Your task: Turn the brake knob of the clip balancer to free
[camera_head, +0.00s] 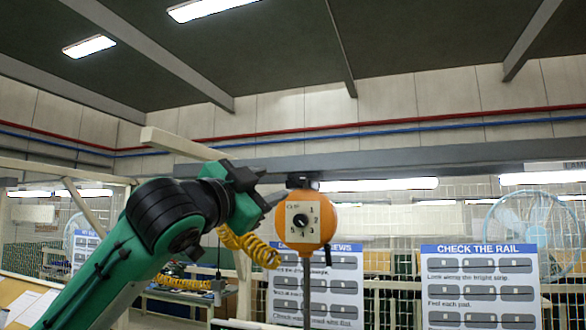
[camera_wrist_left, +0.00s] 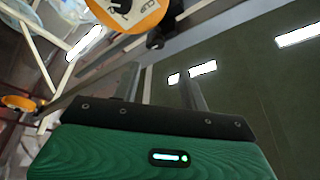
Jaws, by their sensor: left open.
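The clip balancer (camera_head: 318,240) is an orange round housing hanging under a grey overhead rail. Its pale dial face carries numbers and a dark round brake knob (camera_head: 300,219); the knob's exact setting is too small to read. My left gripper (camera_head: 268,188) is open and empty, just left of the balancer and near its upper side, apart from the knob. In the left wrist view the balancer (camera_wrist_left: 152,20) is cut off by the top edge, with part of the dark knob (camera_wrist_left: 120,5) showing. The open fingers (camera_wrist_left: 160,75) have nothing between them. My right gripper is out of view.
The grey rail (camera_head: 420,157) runs above the balancer. A yellow coiled hose (camera_head: 250,246) hangs beside my left arm. Sign boards (camera_head: 480,287) stand behind, with a fan (camera_head: 530,225) at the right. The space right of the balancer looks clear.

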